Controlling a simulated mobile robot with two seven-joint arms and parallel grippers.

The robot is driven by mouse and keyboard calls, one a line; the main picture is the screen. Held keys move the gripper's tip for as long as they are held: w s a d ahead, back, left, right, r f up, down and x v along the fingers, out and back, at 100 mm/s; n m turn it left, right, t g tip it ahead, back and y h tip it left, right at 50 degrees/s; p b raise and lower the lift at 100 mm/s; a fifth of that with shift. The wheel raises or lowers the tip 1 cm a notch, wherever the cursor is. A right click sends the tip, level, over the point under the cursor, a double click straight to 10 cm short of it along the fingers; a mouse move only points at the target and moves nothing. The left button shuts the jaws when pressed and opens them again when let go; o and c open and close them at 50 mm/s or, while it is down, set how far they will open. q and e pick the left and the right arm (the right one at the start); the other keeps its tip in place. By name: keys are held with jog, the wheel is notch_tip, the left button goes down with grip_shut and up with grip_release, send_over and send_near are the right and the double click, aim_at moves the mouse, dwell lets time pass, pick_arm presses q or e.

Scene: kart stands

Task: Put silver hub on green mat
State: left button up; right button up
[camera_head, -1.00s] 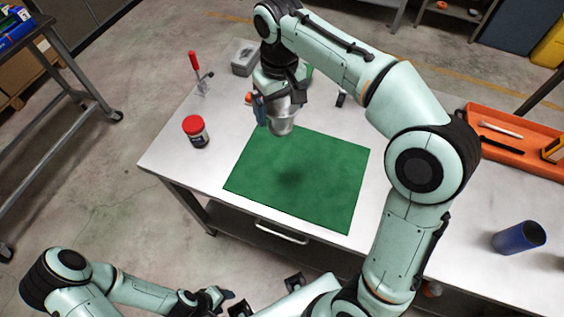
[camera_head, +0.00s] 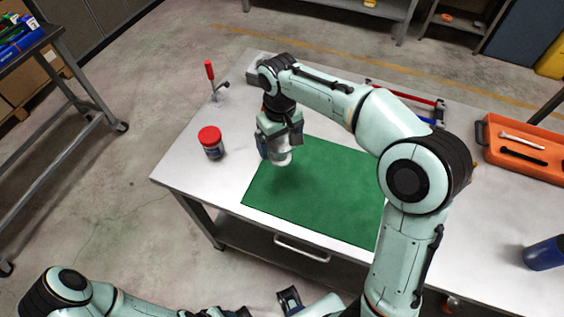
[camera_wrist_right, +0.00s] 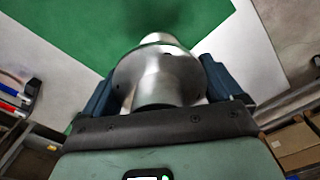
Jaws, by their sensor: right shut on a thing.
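The silver hub (camera_head: 280,157) is a shiny stepped metal piece. My right gripper (camera_head: 276,147) is shut on it and holds it above the back left part of the green mat (camera_head: 335,190). A shadow lies on the mat just in front of the hub, so it looks raised off the surface. In the right wrist view the hub (camera_wrist_right: 158,72) sits between the two blue-grey fingers of the gripper (camera_wrist_right: 160,88), with the mat (camera_wrist_right: 65,35) beyond it. My left arm shows at the bottom left; its gripper is cut off or unclear at the lower edge.
A red-lidded jar (camera_head: 211,143) stands left of the mat, with a red-handled clamp (camera_head: 212,80) behind it. An orange tray (camera_head: 530,148) and a blue cylinder (camera_head: 545,253) are on the right. The mat's surface is bare.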

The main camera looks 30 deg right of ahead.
notch_tip(320, 180, down, 8)
jog(key=shift+w+f+b, duration=0.1)
jog(key=shift+f+b, duration=0.1)
jog(key=shift+b, duration=0.25)
jog(key=shift+f, duration=0.15)
jog(key=o, duration=1)
notch_tip(320, 180, up, 12)
jog(key=shift+r+p, duration=0.2)
jog(key=shift+p, duration=0.75)
jog(key=shift+f, duration=0.1)
